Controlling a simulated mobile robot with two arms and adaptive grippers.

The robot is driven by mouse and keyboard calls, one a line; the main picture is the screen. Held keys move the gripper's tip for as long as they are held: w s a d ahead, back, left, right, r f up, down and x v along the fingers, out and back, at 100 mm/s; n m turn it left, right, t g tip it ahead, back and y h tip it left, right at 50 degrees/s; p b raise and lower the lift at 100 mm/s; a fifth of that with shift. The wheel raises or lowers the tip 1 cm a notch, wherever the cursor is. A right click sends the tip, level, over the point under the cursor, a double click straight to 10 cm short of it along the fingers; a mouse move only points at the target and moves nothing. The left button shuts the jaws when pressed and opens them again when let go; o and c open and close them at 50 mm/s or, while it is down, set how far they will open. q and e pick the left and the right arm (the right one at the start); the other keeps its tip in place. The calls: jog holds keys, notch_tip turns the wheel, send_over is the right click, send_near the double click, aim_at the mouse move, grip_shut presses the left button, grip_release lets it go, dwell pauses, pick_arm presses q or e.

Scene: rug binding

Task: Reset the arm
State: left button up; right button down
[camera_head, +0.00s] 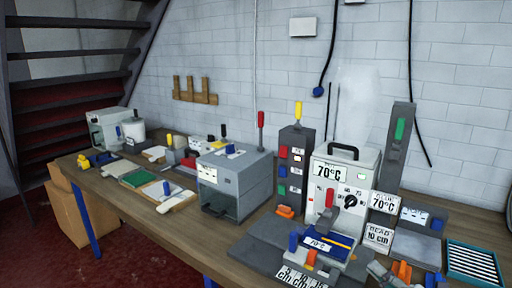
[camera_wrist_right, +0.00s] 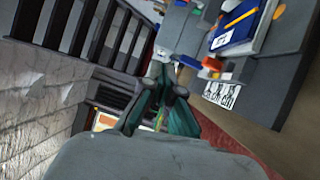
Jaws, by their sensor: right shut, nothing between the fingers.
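My right gripper (camera_wrist_right: 160,78) shows in the right wrist view, with its dark teal fingers drawn together and nothing between them. It is apart from the bench and its tools, which lie tilted at the upper right of that view. My left gripper is not in view.
A long wooden bench (camera_head: 188,232) runs along a white brick wall. On it stand a grey box machine (camera_head: 232,185), a white 70°C unit (camera_head: 340,172) and a striped tray (camera_head: 474,262) at the right. Dark stairs (camera_head: 75,75) rise at the left.

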jog(key=s+a+f+m+g+h, duration=0.1)
jog(key=s+f+m+g+h, duration=0.3)
jog(key=s+f+m+h, duration=0.85)
jog(key=s+a+f+m+g+y, duration=0.1)
jog(key=s+a+f+m+g, duration=0.15)
jog(key=s, duration=0.35)
jog(key=s+a+f+m+g+y, duration=0.1)
jog(key=s+a+f+m+g, duration=0.1)
jog(key=s+m+g, duration=0.25)
jog(key=s+a+f+m+g+y, duration=0.1)
jog(key=s+a+f+m+g, duration=0.15)
jog(key=s, duration=0.45)
notch_tip(320, 180, down, 27)
jog(key=s+g, duration=0.1)
jog(key=s+d+f, duration=0.1)
jog(key=s+f, duration=0.6)
jog(key=s, duration=0.1)
jog(key=s+d+f+g, duration=0.1)
jog(key=s+d+f, duration=0.1)
jog(key=s+f, duration=0.6)
jog(key=shift+s+d, duration=0.15)
jog(key=shift+d, duration=0.1)
